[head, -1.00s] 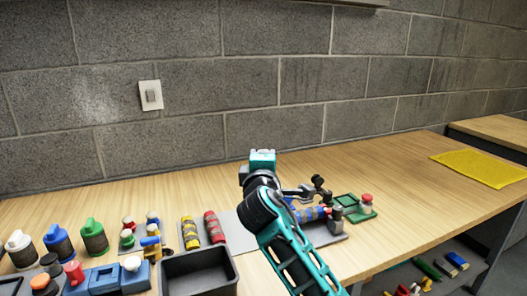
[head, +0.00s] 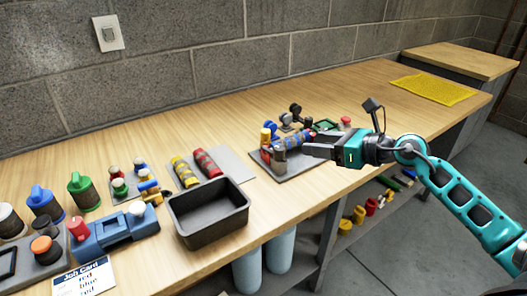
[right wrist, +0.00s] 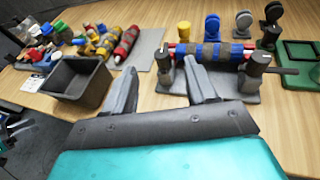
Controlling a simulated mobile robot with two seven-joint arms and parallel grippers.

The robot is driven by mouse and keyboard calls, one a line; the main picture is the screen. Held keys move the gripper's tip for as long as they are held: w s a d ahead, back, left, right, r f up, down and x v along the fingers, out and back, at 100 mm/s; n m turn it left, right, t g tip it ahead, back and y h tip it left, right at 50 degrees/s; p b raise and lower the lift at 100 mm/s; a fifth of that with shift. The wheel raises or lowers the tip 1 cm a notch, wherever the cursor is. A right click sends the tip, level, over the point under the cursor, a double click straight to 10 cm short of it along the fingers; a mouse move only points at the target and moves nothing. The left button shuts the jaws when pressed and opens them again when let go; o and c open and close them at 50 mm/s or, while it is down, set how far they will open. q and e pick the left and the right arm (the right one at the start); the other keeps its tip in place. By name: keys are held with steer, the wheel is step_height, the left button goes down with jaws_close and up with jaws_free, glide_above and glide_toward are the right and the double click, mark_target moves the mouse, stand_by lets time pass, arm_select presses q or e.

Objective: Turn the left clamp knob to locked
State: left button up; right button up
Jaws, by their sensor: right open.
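The clamp fixture is a grey plate (head: 292,171) carrying a dark roller with blue bands (right wrist: 212,52). Two dark clamp posts stand at the roller's ends: the left post (right wrist: 165,72) and the right post (right wrist: 257,66), which has a dark bar handle. I cannot tell which of the small parts is the left clamp knob, or its turned position. My right gripper (head: 308,147) is at the fixture's front right side in the head view. In the right wrist view its two fingers (right wrist: 163,86) are apart and empty, in front of the left post.
A black bin (head: 208,220) stands left of the fixture. Red and yellow rollers (head: 207,164) lie on a grey plate behind it. A green tray (right wrist: 298,52) is just right of the fixture. A yellow mat (head: 432,89) lies at the far right, with bare table before it.

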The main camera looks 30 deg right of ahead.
mark_target(282, 149)
steer(key=shift+n+g, duration=0.3)
steer(key=shift+g, duration=0.2)
steer(key=x, duration=0.5)
steer(key=f+x, duration=0.1)
steer(key=x, duration=0.5)
steer(key=shift+s+d+f+b, duration=0.2)
steer(key=shift+b, duration=0.2)
steer(key=shift+w+a+f, duration=0.25)
steer(key=shift+w+a, duration=0.05)
steer(key=shift+w, duration=0.25)
